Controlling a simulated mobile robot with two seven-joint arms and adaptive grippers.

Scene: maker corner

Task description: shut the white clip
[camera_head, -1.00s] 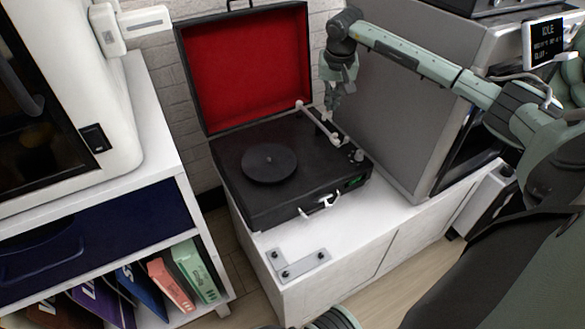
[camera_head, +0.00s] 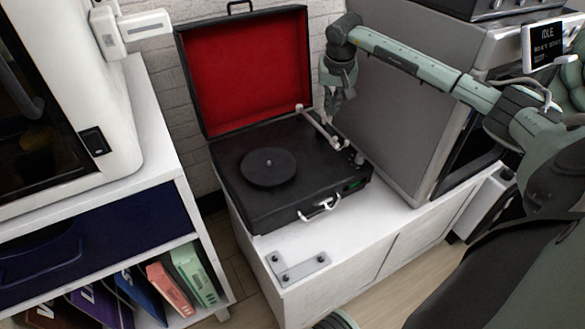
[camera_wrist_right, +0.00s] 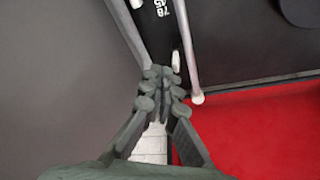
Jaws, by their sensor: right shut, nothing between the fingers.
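The record player (camera_head: 265,215) is a black case with its red-lined lid (camera_head: 245,70) raised. Its pale tonearm (camera_head: 318,127) lies along the right side of the deck and also shows in the right wrist view (camera_wrist_right: 188,50). A small white piece beside the tonearm in the wrist view, which looks like the clip (camera_wrist_right: 176,62), lies just past my fingertips. I cannot tell whether it is open or shut. My right gripper (camera_head: 332,112) is shut and empty, pointing down over the deck's back right, close to the tonearm. My left gripper is out of view.
A black platter (camera_head: 268,167) sits left of the tonearm. A grey machine (camera_head: 385,125) stands close on the right. A bracket plate (camera_head: 298,270) lies on the white cabinet top (camera_head: 345,240) in front. A white shelf unit (camera_head: 165,160) stands left.

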